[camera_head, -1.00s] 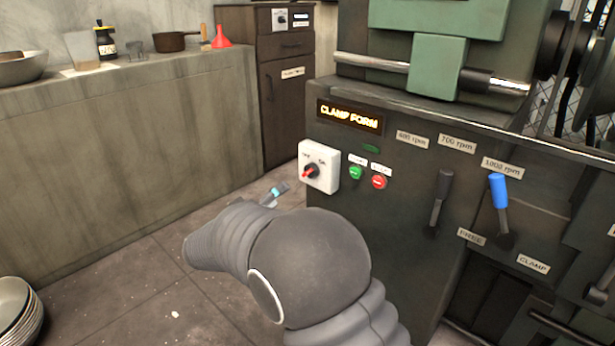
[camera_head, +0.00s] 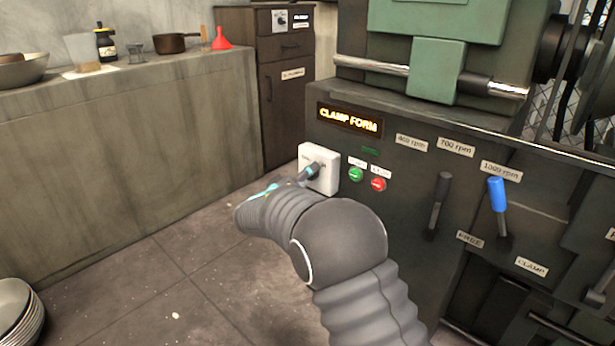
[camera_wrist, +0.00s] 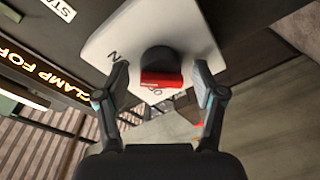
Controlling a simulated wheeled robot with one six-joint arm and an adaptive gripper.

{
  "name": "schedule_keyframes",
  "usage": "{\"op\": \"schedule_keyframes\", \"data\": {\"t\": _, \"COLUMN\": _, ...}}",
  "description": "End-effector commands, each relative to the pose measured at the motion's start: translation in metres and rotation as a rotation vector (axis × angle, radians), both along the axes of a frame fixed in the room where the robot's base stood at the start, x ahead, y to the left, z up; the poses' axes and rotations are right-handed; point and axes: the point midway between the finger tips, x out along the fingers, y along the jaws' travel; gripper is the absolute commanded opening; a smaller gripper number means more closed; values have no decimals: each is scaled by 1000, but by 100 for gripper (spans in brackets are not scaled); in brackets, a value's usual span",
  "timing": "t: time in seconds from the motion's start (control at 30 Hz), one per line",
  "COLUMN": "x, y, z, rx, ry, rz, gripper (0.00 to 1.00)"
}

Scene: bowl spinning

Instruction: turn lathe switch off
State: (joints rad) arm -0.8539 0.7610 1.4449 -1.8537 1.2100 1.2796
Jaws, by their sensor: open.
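The lathe switch is a white box (camera_head: 331,158) on the left of the dark green lathe front. In the wrist view its white plate (camera_wrist: 118,48) carries a dark rotary knob (camera_wrist: 160,62) with a red stripe. My gripper (camera_wrist: 163,88) is open, with one finger on each side of the knob and a gap showing on both sides. In the head view my gripper (camera_head: 303,178) is at the switch box, and a finger covers the knob. The plate's lettering is only partly readable.
A green button (camera_head: 355,174) and a red button (camera_head: 378,184) sit just right of the switch. A lit "CLAMP FORM" sign (camera_head: 348,118) is above. A black lever (camera_head: 438,205) and a blue-handled lever (camera_head: 498,200) are further right.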

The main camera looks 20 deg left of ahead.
Motion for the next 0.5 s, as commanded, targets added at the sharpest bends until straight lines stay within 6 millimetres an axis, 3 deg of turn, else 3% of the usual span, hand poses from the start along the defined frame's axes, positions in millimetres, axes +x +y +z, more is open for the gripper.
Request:
{"op": "schedule_keyframes", "data": {"t": 0.27, "x": 1, "y": -1, "z": 0, "rx": 0, "ry": 1, "rz": -1, "gripper": 67}}
{"op": "schedule_keyframes", "data": {"t": 0.5, "x": 1, "y": -1, "z": 0, "rx": 0, "ry": 1, "rz": -1, "gripper": 11}}
